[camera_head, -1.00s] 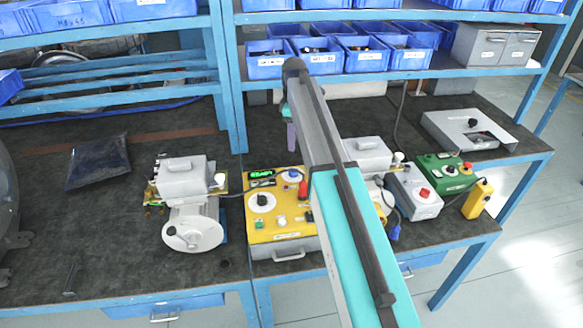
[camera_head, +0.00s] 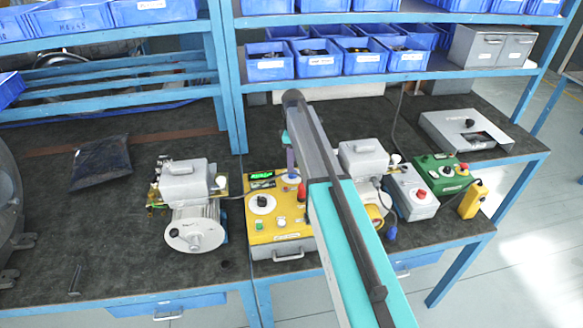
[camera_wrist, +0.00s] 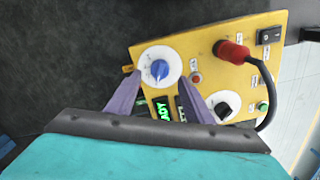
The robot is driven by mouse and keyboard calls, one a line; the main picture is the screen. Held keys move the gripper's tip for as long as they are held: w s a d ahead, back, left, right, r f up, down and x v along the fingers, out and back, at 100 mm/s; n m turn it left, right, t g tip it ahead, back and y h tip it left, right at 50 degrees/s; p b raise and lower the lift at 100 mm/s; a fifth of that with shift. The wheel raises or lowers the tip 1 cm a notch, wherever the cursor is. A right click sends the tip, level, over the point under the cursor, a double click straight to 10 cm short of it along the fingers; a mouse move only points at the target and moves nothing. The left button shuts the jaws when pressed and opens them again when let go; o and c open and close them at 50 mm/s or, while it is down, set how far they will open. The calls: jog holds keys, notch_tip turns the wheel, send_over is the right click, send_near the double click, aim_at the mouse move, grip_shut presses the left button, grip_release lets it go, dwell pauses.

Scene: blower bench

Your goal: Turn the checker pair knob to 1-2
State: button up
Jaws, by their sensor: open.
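The yellow checker box (camera_head: 254,236) stands on the bench, with its sloped top also in the wrist view (camera_wrist: 270,55). A blue knob (camera_wrist: 159,69) on a round white dial sits on it, its dial print too small to read. A larger black knob (camera_head: 262,201) on a white dial also shows in the wrist view (camera_wrist: 222,108). I cannot tell from labels which is the pair knob. My gripper (camera_wrist: 160,79) is open, its purple fingers on either side of the blue knob, seemingly not touching it. In the head view my gripper (camera_head: 290,160) is just above the knob.
A red plug (camera_wrist: 230,51) with a black cable rises from the box beside the fingers. A lit green display (camera_wrist: 162,109) lies between them. A grey blower (camera_head: 190,190) stands left of the box; another unit (camera_head: 362,158) stands right. Shelves with blue bins are behind.

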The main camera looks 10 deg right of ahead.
jog(key=shift+f+p, duration=0.85)
jog(key=shift+f, duration=1.65)
jog(key=c, duration=1)
jog(key=shift+c, duration=0.2)
